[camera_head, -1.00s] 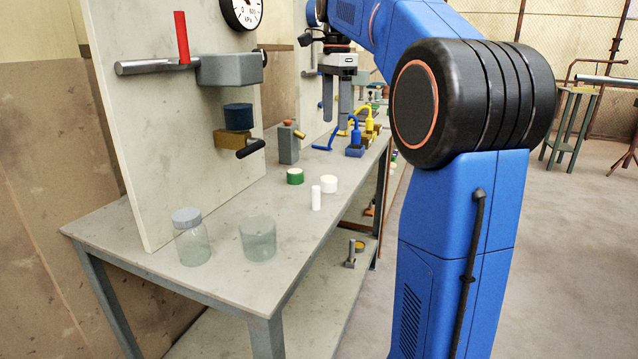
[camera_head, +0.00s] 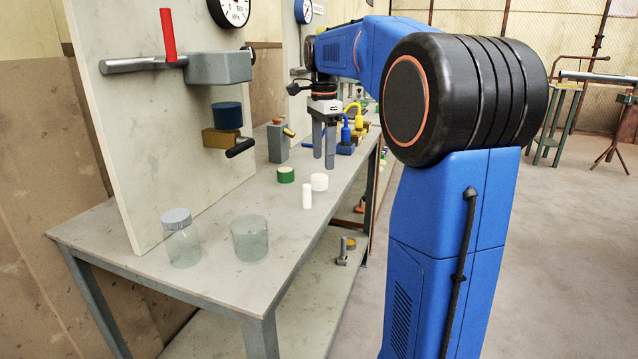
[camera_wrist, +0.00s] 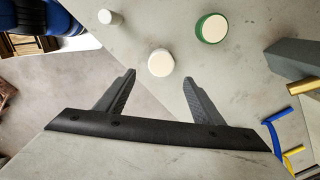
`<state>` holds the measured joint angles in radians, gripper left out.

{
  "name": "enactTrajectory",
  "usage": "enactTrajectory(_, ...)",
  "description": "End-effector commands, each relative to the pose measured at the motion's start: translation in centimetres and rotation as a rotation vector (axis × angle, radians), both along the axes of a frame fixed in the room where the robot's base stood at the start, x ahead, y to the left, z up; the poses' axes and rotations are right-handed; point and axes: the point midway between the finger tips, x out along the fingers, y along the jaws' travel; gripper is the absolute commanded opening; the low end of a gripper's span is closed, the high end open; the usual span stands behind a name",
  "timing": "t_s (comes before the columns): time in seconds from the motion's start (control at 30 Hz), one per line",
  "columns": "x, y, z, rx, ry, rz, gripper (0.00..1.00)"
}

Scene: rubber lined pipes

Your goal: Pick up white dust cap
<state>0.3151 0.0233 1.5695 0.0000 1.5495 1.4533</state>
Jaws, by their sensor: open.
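The white dust cap (camera_head: 319,182) is a short, round white piece on the bench top. In the wrist view the white dust cap (camera_wrist: 160,63) lies just beyond the fingertips, roughly centred between them. My gripper (camera_head: 324,161) points down above the bench near the cap, with its two grey fingers apart. In the wrist view my gripper (camera_wrist: 159,77) is open and nothing is between its fingers. I cannot tell the exact height of the fingertips above the bench.
A green cap with a white top (camera_head: 286,175) and a slim white cylinder (camera_head: 307,196) stand close to the white cap. A glass jar (camera_head: 182,240) and a clear beaker (camera_head: 250,240) are at the near end. Blue and yellow fittings (camera_head: 347,138) and a grey block (camera_head: 278,143) stand farther back.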

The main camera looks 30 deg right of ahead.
Motion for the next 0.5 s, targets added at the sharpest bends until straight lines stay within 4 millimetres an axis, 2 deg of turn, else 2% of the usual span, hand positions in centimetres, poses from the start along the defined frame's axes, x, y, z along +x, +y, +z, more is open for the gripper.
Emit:
enactTrajectory(0.17, 0.1, 0.3, -1.0, 0.0, 0.0, 0.001, 0.61)
enactTrajectory(0.37, 0.3, 1.3, -3.6, 0.0, 0.001, 0.001, 0.61)
enactTrajectory(0.5, 0.3, 1.2, -5.0, 0.0, 0.0, 0.001, 0.61)
